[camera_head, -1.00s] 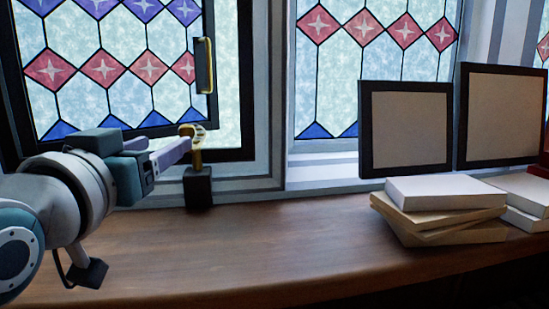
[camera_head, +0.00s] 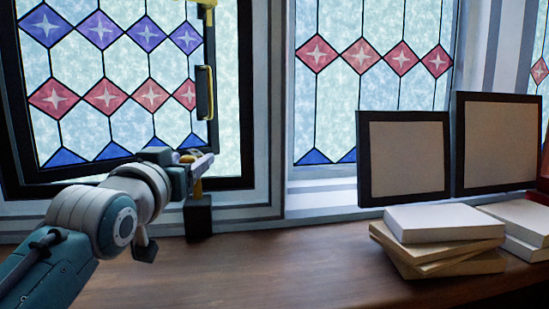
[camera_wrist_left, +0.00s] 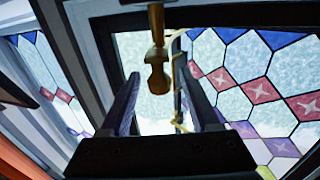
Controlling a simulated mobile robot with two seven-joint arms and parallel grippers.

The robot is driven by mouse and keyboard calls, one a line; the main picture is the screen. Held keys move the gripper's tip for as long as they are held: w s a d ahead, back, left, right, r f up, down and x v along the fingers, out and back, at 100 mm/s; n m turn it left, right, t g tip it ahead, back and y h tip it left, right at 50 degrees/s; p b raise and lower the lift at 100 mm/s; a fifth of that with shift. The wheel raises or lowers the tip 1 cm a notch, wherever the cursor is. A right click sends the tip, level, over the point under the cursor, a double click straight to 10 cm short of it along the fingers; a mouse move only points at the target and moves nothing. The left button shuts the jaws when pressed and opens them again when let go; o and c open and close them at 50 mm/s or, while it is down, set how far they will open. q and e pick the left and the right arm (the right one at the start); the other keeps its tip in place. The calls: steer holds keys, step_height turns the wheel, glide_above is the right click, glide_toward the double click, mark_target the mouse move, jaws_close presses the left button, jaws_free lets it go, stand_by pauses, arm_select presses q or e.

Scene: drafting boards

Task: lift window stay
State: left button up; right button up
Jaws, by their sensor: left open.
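The brass window stay (camera_head: 197,186) stands at the foot of the leaded window, just above a black block (camera_head: 198,216) on the sill. In the left wrist view its brass knobbed end (camera_wrist_left: 157,76) hangs between my fingers, with a gap visible on both sides. My left gripper (camera_head: 207,162) is open at the stay, and its fingers hide part of it in the head view. In the left wrist view the two dark fingers (camera_wrist_left: 160,98) stand apart. My right gripper is in neither view.
A black-and-brass handle (camera_head: 205,92) is on the window's edge above my gripper. Stacked pale books (camera_head: 445,223) and two dark-framed panels (camera_head: 403,155) (camera_head: 500,145) stand to the right. The wooden sill (camera_head: 290,262) between is clear.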

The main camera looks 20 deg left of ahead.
arm_select(q)
jaws_close()
stand_by(0.4)
stand_by(0.9)
